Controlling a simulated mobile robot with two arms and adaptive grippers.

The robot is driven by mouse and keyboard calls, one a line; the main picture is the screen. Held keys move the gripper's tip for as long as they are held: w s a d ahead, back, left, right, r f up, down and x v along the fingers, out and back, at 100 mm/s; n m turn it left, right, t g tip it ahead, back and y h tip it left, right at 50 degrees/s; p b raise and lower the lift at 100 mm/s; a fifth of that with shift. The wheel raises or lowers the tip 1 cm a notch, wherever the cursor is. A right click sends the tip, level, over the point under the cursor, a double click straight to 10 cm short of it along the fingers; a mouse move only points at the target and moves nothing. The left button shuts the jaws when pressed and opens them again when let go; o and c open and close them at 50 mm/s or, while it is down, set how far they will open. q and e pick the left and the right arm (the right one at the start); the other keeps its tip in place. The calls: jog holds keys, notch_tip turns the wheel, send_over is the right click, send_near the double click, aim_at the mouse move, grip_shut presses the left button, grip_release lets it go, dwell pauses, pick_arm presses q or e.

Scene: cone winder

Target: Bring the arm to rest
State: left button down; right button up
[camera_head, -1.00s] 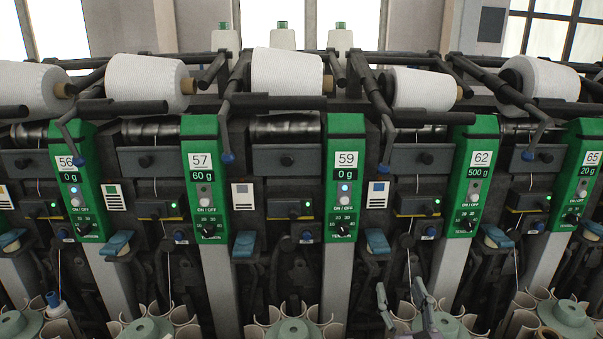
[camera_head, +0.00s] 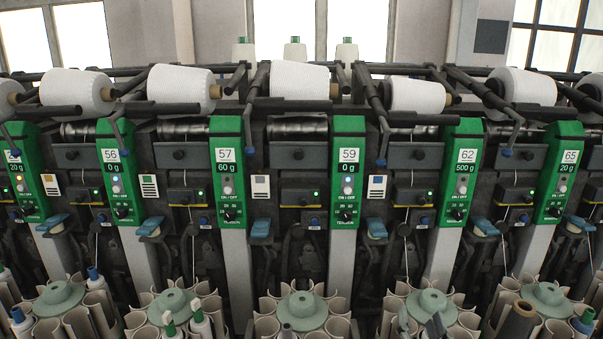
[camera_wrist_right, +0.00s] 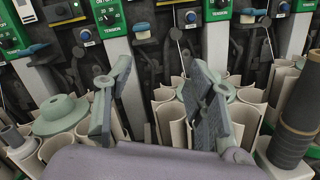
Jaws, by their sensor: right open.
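My right gripper (camera_head: 420,322) shows at the bottom edge of the head view, low in front of the magazine below units 59 and 62. Only its fingertips are in that picture. In the right wrist view its two grey fingers (camera_wrist_right: 157,78) stand apart with nothing between them. Beyond them are the beige pockets and green hub of a round magazine (camera_wrist_right: 222,92). I cannot tell whether the fingers touch its pockets. The rest of my right arm is hidden in the head view. My left gripper is not in view.
The cone winder's green unit panels (camera_head: 348,170) stand in a row, with white yarn cones (camera_head: 300,78) above. Round magazines (camera_head: 302,308) line the front below. A dark bobbin (camera_wrist_right: 297,115) stands close right of the gripper in the wrist view. Bobbins with green tops (camera_head: 198,312) stand left.

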jog(key=s+d+f+m+g+h, duration=0.1)
jog(key=s+d+f+m+g, duration=0.2)
jog(key=s+f+m+g, duration=0.95)
jog(key=s+a+f+m+g+y, duration=0.15)
jog(key=s+f+m, duration=0.25)
jog(key=s+m, duration=0.4)
jog(key=s+a+f+m+g+y, duration=0.1)
jog(key=s+a+f+m+y, duration=0.15)
jog(key=s+f+m, duration=0.4)
notch_tip(320, 180, down, 22)
jog(key=a+m+g, duration=0.1)
jog(key=s+d+f+g, duration=0.1)
jog(key=s+d+f, duration=0.2)
jog(key=s+f, duration=1.5)
jog(key=shift+s+f+g+h, duration=0.25)
jog(key=shift+s+g+h, duration=0.05)
jog(key=shift+g, duration=0.1)
